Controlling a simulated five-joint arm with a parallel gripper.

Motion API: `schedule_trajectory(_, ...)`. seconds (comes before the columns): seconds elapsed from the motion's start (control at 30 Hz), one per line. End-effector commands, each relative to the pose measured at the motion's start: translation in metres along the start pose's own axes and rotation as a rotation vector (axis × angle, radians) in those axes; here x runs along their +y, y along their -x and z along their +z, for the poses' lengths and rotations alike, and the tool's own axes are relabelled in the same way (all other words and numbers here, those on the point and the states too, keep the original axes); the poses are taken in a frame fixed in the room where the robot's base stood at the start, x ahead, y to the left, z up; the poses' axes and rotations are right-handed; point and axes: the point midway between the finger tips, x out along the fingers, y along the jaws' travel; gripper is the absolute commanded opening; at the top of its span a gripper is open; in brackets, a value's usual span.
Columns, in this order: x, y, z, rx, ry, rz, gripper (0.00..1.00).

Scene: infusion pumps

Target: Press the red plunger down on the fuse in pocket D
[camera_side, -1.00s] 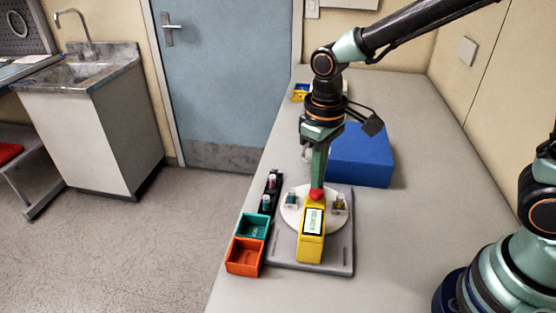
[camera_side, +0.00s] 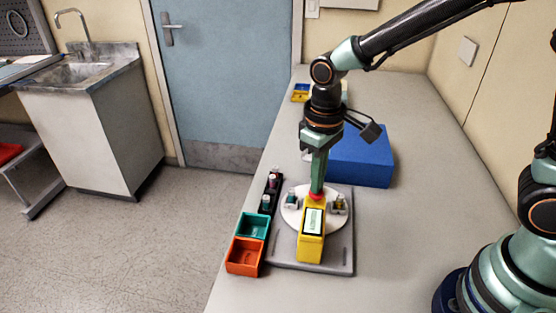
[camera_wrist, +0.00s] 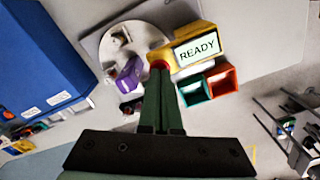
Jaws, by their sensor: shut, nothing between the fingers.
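The red plunger (camera_side: 316,197) sits at the top of the yellow press (camera_side: 311,246), whose display reads READY in the wrist view (camera_wrist: 196,48). My gripper (camera_side: 317,188) is shut and empty, pointing down, its tips on or just above the plunger. In the wrist view the tips (camera_wrist: 159,78) overlap the red plunger (camera_wrist: 158,65). The white round disc (camera_side: 292,218) lies partly under the press.
A teal bin (camera_side: 254,226) and an orange bin (camera_side: 245,256) stand left of the grey base plate (camera_side: 341,262). A black rack (camera_side: 273,187) with small fuses is behind them. A blue block (camera_side: 362,160) stands behind right.

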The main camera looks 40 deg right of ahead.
Motion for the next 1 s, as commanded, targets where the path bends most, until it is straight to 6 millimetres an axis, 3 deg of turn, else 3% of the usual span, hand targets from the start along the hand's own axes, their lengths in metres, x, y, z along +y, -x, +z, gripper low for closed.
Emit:
schedule_trajectory(0.57, 0.0, -0.0106, 0.0003, 0.0, 0.0, 0.0, 0.0)
schedule_trajectory(1.0, 0.0, -0.0018, -0.0002, 0.001, 0.0, 0.0, 0.0)
